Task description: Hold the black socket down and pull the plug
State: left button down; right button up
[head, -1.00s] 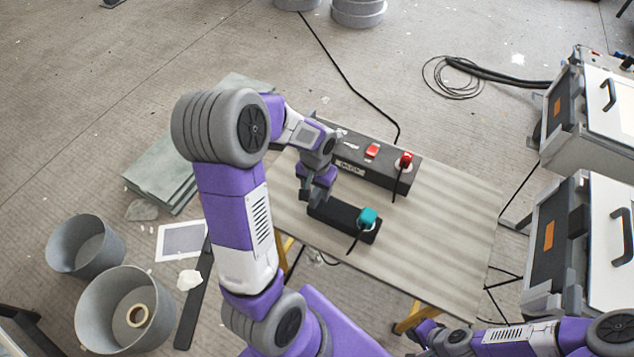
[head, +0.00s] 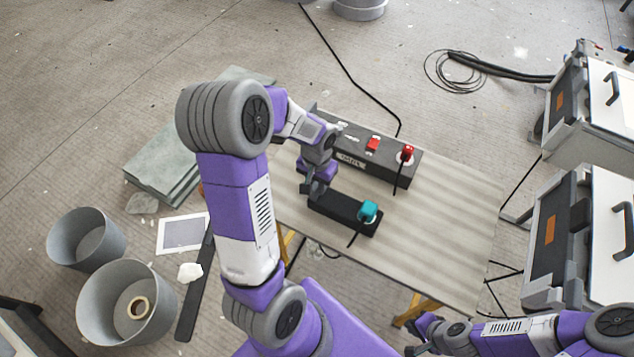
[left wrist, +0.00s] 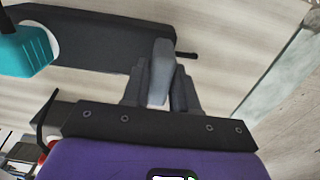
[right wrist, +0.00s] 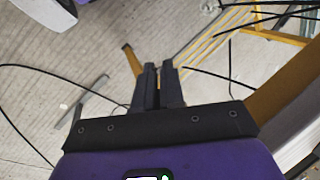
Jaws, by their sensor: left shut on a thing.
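The black socket (head: 334,206) is a long low block lying on the board, also seen in the left wrist view (left wrist: 95,42). The teal plug (head: 368,211) sits in its right end, with a dark cord hanging from it. It shows at the upper left of the left wrist view (left wrist: 25,52). My left gripper (head: 315,189) is at the socket's left end, away from the plug. Its fingers (left wrist: 160,80) are closed on a grey part at that end. My right gripper (head: 415,348) is low, off the board's front edge; its fingers (right wrist: 158,75) are together and empty.
A longer dark socket box (head: 350,158) with a red switch (head: 373,144) and a red plug (head: 407,153) stands behind on the board (head: 450,220). The board's right side is clear. Grey-white machines (head: 590,200) stand at the right; buckets (head: 125,300) at the lower left.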

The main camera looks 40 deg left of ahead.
jog(key=shift+o, duration=1.3)
jog(key=shift+a, duration=0.25)
jog(key=o, duration=0.9)
jog(key=a+n+g, duration=0.1)
jog(key=a, duration=0.1)
jog(key=s+a+r+n+g, duration=0.1)
jog(key=a+n, duration=0.1)
jog(key=a+n+g, duration=0.1)
jog(key=a+n, duration=0.1)
jog(key=shift+s+a+r+h, duration=0.1)
jog(key=shift+s+r+h, duration=0.2)
jog(key=shift+s, duration=0.1)
notch_tip(320, 180, up, 25)
jog(key=n+t+h, duration=0.2)
send_over(369, 207)
jog(key=w, duration=0.2)
jog(key=shift+s+r, duration=0.2)
jog(key=shift+s+a, duration=0.15)
jog(key=shift+s, duration=0.05)
jog(key=shift+s+f+m+h, duration=0.4)
jog(key=shift+s+m+h, duration=0.15)
jog(key=shift+m+h, duration=0.3)
jog(key=shift+f, duration=0.15)
jog(key=shift+f, duration=4.4)
